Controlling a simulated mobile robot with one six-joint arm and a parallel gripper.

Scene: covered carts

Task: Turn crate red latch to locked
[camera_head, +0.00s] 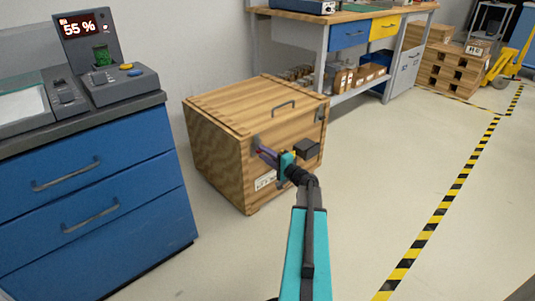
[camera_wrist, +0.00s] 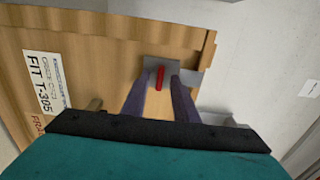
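In the wrist view, the red latch (camera_wrist: 160,78) is a short bar on a grey plate (camera_wrist: 190,76), upright in the picture. The two dark purple fingers of my gripper (camera_wrist: 158,86) are apart, one on each side of the latch, with a gap visible on both sides. I cannot tell how close the tips are to the plate.
A blue drawer cabinet (camera_head: 90,205) with a control panel (camera_head: 92,50) stands left of the crate. A workbench (camera_head: 345,17) is behind it, with small boxes on its lower shelf. The floor to the right is clear up to a yellow-black line (camera_head: 440,210).

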